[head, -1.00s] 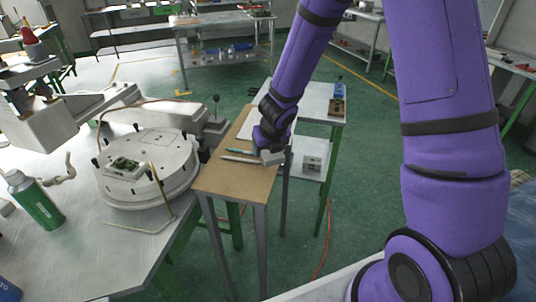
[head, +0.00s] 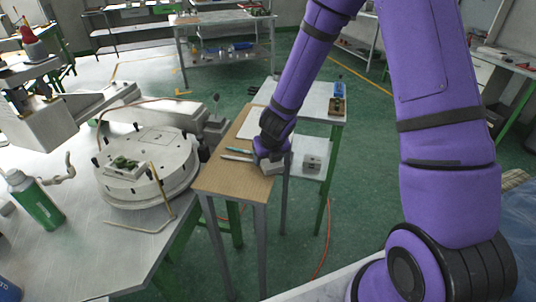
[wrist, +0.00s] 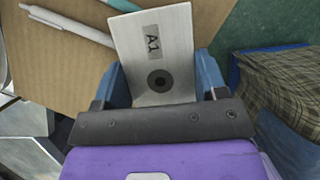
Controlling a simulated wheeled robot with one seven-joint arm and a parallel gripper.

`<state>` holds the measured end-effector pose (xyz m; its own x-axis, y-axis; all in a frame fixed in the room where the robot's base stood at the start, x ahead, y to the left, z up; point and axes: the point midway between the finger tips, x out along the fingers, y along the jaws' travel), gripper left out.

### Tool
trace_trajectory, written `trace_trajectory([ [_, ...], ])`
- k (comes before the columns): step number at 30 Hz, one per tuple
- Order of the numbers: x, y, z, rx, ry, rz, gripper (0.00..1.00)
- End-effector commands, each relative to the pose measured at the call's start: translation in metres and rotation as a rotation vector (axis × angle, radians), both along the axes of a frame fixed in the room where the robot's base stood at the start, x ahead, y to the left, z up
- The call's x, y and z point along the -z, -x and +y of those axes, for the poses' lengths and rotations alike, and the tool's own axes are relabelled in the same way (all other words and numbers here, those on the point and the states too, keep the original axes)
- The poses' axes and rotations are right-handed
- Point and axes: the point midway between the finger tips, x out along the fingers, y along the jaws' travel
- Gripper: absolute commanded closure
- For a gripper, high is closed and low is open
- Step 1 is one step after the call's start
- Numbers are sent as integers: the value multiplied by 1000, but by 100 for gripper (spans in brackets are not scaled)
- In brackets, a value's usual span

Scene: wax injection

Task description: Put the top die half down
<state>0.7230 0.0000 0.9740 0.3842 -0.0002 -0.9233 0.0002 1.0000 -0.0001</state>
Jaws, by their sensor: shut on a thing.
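The top die half (wrist: 155,50) is a flat light-grey metal block marked A1, with a dark round hole. My gripper (wrist: 163,82) is shut on it, with a blue finger on either side. In the head view the die half (head: 273,168) is just below my gripper (head: 270,153), at the right edge of the narrow wooden-topped table (head: 232,182). I cannot tell whether it touches the tabletop. A metal die piece with green shapes (head: 125,166) lies on the round machine plate (head: 150,184) at left.
Pens (head: 238,157) and a white sheet (head: 253,124) lie on the wooden top; a pen (wrist: 70,26) also shows in the wrist view. The front of the wooden top is clear. A green bottle (head: 36,203) stands on the left bench. A grey side table (head: 311,104) stands behind.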

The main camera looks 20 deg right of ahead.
Motion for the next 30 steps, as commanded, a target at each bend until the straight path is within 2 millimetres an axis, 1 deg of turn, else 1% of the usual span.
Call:
trace_trajectory([
  [5, 3, 0, 0, 1, -1, 0, 66],
  [6, 3, 0, 0, 1, -1, 0, 32],
  [8, 3, 0, 0, 1, -1, 0, 18],
  [9, 3, 0, 0, 1, 0, 0, 9],
  [20, 0, 0, 0, 0, 0, -1, 9],
  [24, -11, 0, 0, 0, 0, -3, 9],
  [30, -35, 10, 0, -1, 2, -3, 9],
])
